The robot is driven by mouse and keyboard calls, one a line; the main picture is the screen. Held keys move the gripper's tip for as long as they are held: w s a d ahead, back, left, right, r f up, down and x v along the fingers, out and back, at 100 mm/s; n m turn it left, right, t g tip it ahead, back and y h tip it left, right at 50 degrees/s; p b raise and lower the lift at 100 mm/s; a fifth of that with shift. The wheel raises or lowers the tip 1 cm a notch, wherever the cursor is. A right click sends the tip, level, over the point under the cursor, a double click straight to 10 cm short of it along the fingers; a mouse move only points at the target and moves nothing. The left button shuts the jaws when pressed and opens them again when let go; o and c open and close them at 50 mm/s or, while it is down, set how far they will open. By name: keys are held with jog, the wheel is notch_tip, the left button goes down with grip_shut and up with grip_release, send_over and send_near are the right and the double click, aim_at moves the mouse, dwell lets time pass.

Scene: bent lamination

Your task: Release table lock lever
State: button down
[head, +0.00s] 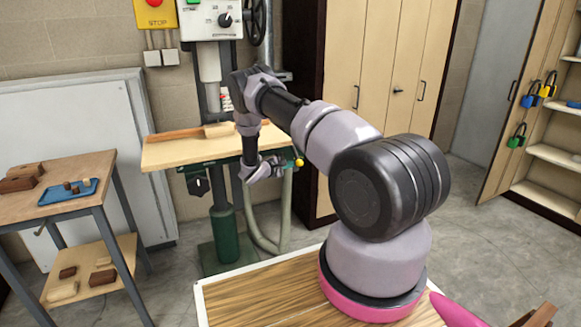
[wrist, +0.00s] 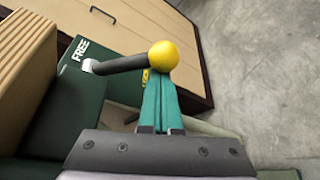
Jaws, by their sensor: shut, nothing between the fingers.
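The table lock lever (wrist: 122,64) is a dark rod with a yellow ball knob (wrist: 164,55) on its right end. It comes out of a dark green housing (wrist: 82,85) marked FREE in white. The knob also shows in the head view (head: 299,162), under the right edge of the wooden machine table (head: 185,152). My gripper (wrist: 160,82) has its teal fingers shut and empty. Their tips are right at the knob's lower side in the wrist view; I cannot tell whether they touch it. In the head view my gripper is just left of the knob.
The drill press column (head: 222,222) and a hose (head: 262,240) stand below the table. A tall cabinet (head: 380,80) is close on the right. A side bench (head: 60,172) with a blue tray (head: 68,193) stands left. Grey floor is open at right.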

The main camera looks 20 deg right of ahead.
aim_at(299, 159)
jog(key=shift+s+r, duration=0.55)
jog(key=shift+r, duration=0.2)
jog(key=shift+s+r, duration=0.5)
jog(key=shift+r, duration=0.25)
jog(key=shift+s+d+r, duration=0.1)
jog(key=shift+s+r, duration=0.1)
jog(key=shift+r, duration=0.25)
jog(key=shift+s+r, duration=0.15)
jog(key=shift+r, duration=0.4)
